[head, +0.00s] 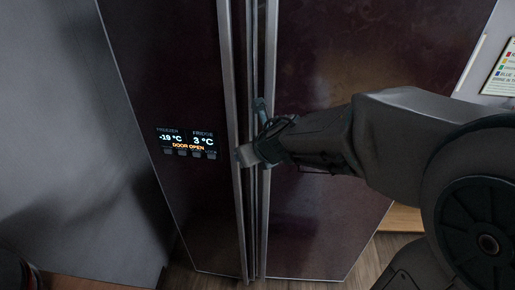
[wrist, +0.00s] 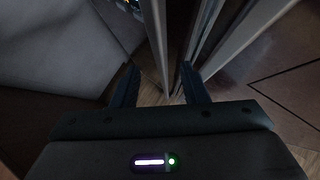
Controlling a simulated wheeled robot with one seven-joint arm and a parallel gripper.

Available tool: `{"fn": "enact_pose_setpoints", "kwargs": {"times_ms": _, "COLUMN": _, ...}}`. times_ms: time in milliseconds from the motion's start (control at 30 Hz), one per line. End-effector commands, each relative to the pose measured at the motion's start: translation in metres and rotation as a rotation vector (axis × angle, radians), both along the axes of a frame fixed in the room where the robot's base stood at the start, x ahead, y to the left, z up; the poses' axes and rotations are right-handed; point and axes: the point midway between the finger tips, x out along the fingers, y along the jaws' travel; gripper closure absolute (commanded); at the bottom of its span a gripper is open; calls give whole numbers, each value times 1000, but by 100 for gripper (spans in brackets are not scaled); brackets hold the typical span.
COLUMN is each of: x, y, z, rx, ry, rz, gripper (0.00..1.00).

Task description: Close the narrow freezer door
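The narrow freezer door (head: 185,95) is the dark left-hand door in the head view. Its display (head: 187,141) reads freezer -19 °C, fridge 3 °C and "DOOR OPEN". A long pale vertical bar (head: 229,90) runs along its right edge. My gripper (head: 252,132) is at the gap between the two doors, its fingers pointing left. In the wrist view my gripper (wrist: 160,80) has its fingers spread, with nothing clamped. A pale bar (wrist: 157,40) shows between them. I cannot tell whether a finger touches it. How far the door stands open is hard to see.
The wider dark fridge door (head: 345,60) is on the right, with its own pale vertical bar (head: 270,60). A grey panel (head: 70,150) stands to the left. Wood floor (head: 365,262) shows below. A notice (head: 502,72) is at the far right.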

Motion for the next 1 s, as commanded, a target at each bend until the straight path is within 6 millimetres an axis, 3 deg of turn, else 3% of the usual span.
{"fn": "enact_pose_setpoints", "kwargs": {"times_ms": 400, "x": -27, "y": -16, "z": 33, "rx": 0, "ry": -4, "rz": -4, "gripper": 60}}
{"fn": "enact_pose_setpoints", "kwargs": {"times_ms": 800, "x": -31, "y": -18, "z": 36, "rx": -2, "ry": -1, "rz": -2, "gripper": 60}}
{"fn": "enact_pose_setpoints", "kwargs": {"times_ms": 933, "x": -32, "y": -14, "z": 31, "rx": 14, "ry": 9, "rz": -4, "gripper": 93}}
{"fn": "enact_pose_setpoints", "kwargs": {"times_ms": 967, "x": -33, "y": -11, "z": 28, "rx": 29, "ry": 17, "rz": -5, "gripper": 100}}
{"fn": "enact_pose_setpoints", "kwargs": {"times_ms": 1000, "x": -35, "y": -5, "z": 22, "rx": 55, "ry": 34, "rz": -9, "gripper": 100}}
